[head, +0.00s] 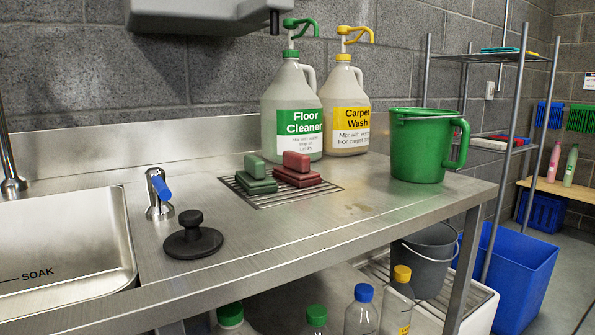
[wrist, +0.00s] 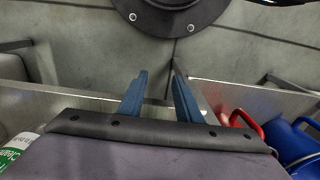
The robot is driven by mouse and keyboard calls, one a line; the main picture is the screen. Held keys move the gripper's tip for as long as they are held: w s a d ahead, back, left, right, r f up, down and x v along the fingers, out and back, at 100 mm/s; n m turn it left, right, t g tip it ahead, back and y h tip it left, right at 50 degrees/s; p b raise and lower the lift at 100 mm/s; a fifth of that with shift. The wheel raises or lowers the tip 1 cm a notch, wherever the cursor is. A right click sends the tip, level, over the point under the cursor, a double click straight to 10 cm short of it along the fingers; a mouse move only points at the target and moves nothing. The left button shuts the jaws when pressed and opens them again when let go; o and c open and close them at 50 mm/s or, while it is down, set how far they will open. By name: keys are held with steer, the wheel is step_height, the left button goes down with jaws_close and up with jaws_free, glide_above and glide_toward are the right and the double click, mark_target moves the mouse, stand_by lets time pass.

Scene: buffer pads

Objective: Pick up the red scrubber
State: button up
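The red scrubber (head: 297,163) is a dark red block with a smaller block on top. It sits on a wire drain rack (head: 262,201) on the steel counter in the head view. A similar green scrubber (head: 256,182) stands just left of it on the same rack. My gripper (wrist: 160,72) shows only in the wrist view. Its two blue fingers are spread apart with nothing between them. The red scrubber cannot be made out in the wrist view, and my gripper is out of the head view, so their distance cannot be told.
Behind the rack stand the floor cleaner jug (head: 291,108) and carpet wash jug (head: 346,108). A green pitcher (head: 417,148) is to the right. A black plunger-like stopper (head: 193,241) and a sink (head: 62,240) are to the left. The counter front is clear.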

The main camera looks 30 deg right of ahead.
steer(key=shift+o, duration=1.2)
